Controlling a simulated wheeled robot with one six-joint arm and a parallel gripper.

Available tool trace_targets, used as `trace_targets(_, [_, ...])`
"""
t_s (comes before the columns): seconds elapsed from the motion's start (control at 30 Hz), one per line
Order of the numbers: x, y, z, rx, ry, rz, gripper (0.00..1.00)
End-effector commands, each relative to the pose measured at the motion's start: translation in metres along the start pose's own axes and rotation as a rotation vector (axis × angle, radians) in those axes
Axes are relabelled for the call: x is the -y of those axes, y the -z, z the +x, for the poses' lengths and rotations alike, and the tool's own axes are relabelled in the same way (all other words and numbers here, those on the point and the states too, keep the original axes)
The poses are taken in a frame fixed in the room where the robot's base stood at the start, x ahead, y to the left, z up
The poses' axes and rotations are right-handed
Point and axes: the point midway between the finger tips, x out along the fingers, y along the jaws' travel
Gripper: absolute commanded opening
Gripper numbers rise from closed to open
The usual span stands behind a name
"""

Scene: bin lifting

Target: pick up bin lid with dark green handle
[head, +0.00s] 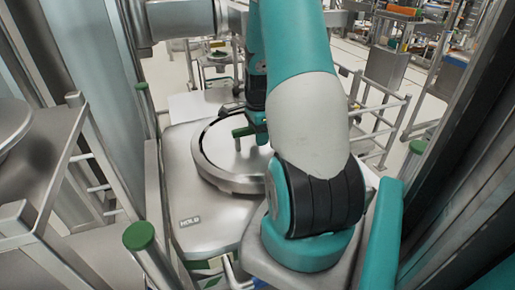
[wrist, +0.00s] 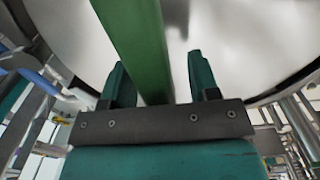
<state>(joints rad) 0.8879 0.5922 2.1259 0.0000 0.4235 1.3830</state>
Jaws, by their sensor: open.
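The round metal bin lid (head: 215,165) lies on a steel surface in the head view, left of my arm. Its dark green handle (head: 243,130) stands up from the lid; in the wrist view the handle (wrist: 138,45) runs between my two fingers. My gripper (wrist: 160,85) is open, with one teal finger on each side of the handle. A small gap shows on the right side; the left finger is close to the handle. The lid (wrist: 225,40) fills the upper wrist view. In the head view my arm hides the lid's right edge.
The lid rests on a steel cart top (head: 200,228) marked HOLD. A metal rack (head: 75,170) stands at the left, with a green-capped post (head: 139,236) in front. Rails (head: 385,125) stand behind on the right. A dark panel closes off the far right.

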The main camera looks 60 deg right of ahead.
Motion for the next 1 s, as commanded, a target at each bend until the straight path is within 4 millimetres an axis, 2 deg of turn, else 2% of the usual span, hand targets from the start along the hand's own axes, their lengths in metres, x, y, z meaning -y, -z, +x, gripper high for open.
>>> trace_targets(0.47, [0.0,0.0,0.0033,0.0,0.0,0.0,0.55])
trace_targets(0.7, [0.0,0.0,0.0032,0.0,0.0,0.0,0.02])
trace_targets(0.73, [0.0,0.0,0.0032,0.0,0.0,0.0,0.0])
trace_targets(1.0, [0.0,0.0,0.0032,0.0,0.0,0.0,0.0])
